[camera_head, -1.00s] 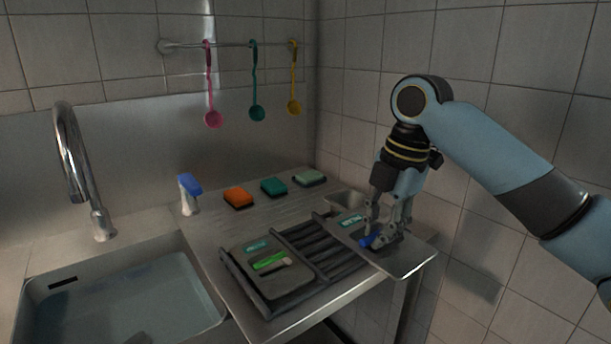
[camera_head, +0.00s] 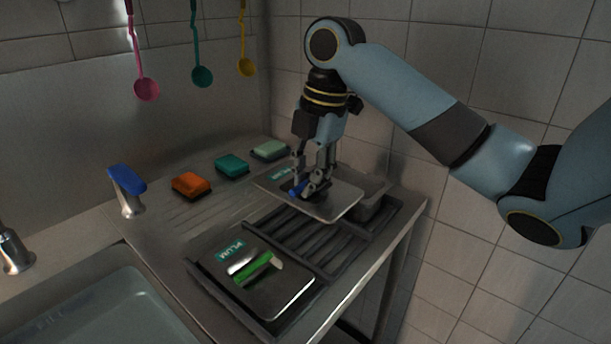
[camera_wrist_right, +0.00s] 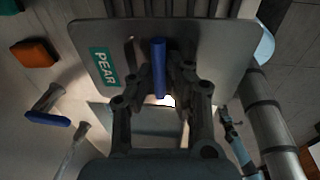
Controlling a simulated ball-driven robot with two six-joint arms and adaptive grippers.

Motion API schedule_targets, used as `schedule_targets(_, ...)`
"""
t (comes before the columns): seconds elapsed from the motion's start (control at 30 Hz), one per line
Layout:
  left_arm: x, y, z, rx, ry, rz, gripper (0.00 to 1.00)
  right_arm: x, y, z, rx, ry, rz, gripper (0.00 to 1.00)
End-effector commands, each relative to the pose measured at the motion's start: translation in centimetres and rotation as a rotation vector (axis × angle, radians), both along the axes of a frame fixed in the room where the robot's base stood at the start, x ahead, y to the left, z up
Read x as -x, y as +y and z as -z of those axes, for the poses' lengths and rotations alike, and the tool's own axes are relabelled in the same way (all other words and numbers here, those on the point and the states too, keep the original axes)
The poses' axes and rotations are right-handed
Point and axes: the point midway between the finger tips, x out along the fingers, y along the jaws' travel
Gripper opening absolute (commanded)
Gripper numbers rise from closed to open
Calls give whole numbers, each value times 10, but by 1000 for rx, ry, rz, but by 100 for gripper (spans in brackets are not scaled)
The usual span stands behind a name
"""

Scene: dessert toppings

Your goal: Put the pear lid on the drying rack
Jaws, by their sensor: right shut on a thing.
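The pear lid (camera_head: 337,200) is a flat grey plate with a teal label and a blue handle. My right gripper (camera_head: 312,192) is shut on its blue handle and holds the plate roughly level over the back of the dark drying rack (camera_head: 350,240). Whether the lid touches the rack is unclear. In the right wrist view, the PEAR label on the lid (camera_wrist_right: 220,50) is readable and the blue handle (camera_wrist_right: 158,68) lies between the fingers. A plum lid (camera_head: 285,300) with a green handle lies on the rack's near-left end.
The rack's middle slats are bare. A sink (camera_head: 100,310) is at left.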

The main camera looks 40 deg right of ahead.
Motion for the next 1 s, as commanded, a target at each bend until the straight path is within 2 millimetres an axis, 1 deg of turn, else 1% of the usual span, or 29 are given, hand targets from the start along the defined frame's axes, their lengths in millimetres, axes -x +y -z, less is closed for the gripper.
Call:
schedule_targets(0.03,-1,0,10,0,-1,0,40,0,0,9,0,0,0,0)
schedule_targets(0.13,-6,0,21,0,-9,1,40,0,0,18,1,0,0,0)
schedule_targets(0.33,-25,0,41,1,-37,2,40,0,0,37,2,0,-1,0)
schedule_targets(0.47,-25,0,56,1,-36,2,40,0,0,49,2,0,-1,0)
schedule_targets(0.8,-10,0,67,0,-14,1,40,0,0,81,0,0,0,0)
schedule_targets(1.0,-9,0,69,0,-12,1,40,0,0,88,0,-1,0,0)
